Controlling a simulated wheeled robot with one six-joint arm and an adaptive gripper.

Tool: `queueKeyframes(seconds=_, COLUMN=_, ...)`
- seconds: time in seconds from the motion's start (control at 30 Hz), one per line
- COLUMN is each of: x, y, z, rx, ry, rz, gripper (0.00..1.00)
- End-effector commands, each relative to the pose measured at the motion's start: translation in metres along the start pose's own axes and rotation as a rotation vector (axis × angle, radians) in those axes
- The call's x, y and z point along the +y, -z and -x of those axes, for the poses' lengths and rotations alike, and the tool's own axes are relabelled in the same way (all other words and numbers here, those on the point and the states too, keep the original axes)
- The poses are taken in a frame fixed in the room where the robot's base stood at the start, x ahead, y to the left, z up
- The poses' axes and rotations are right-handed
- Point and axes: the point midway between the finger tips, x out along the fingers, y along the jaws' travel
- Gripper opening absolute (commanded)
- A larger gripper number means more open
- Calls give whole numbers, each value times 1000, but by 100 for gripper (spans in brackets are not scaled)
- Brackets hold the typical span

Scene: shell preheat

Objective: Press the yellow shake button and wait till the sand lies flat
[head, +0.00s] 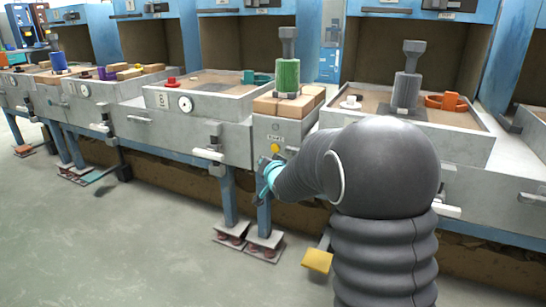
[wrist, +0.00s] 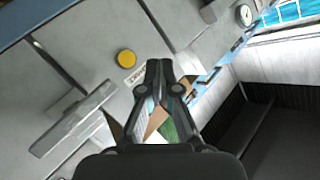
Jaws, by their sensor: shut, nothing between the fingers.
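The yellow button (head: 275,148) is on the grey front panel below the block that bears the green cylinder. It also shows in the wrist view (wrist: 126,57), round and unobstructed, beside a small label. My gripper (head: 265,170) is shut and empty, just below and left of the button in the head view. In the wrist view its closed fingertips (wrist: 158,66) lie right of the button; I cannot tell the exact gap to the panel. Brown sand shows in the left box (head: 160,100) and the right box (head: 470,145); how level it lies is hard to tell.
A green cylinder (head: 287,76) stands on brown blocks (head: 265,104) between the boxes. A grey cylinder (head: 407,88) and an orange piece (head: 446,101) are in the right box. A yellow pedal (head: 317,261) is near the floor. White-tipped handles (head: 208,154) protrude from the fronts.

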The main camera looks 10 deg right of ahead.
Motion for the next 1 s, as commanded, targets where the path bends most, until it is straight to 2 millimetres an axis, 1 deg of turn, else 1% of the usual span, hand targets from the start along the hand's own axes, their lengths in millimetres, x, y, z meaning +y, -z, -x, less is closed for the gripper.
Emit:
queueKeyframes(seconds=0.03, x=5, y=-10, z=-12, rx=9, ry=19, rz=-15, gripper=0)
queueKeyframes(seconds=0.1, x=6, y=-15, z=-22, rx=23, ry=45, rz=-35, gripper=0)
queueKeyframes(seconds=0.27, x=6, y=-19, z=-31, rx=39, ry=74, rz=-57, gripper=0)
queueKeyframes(seconds=0.67, x=7, y=-17, z=-32, rx=41, ry=74, rz=-59, gripper=0)
queueKeyframes(seconds=0.87, x=14, y=-7, z=-43, rx=41, ry=72, rz=-60, gripper=0)
queueKeyframes(seconds=1.0, x=23, y=2, z=-56, rx=41, ry=72, rz=-59, gripper=0)
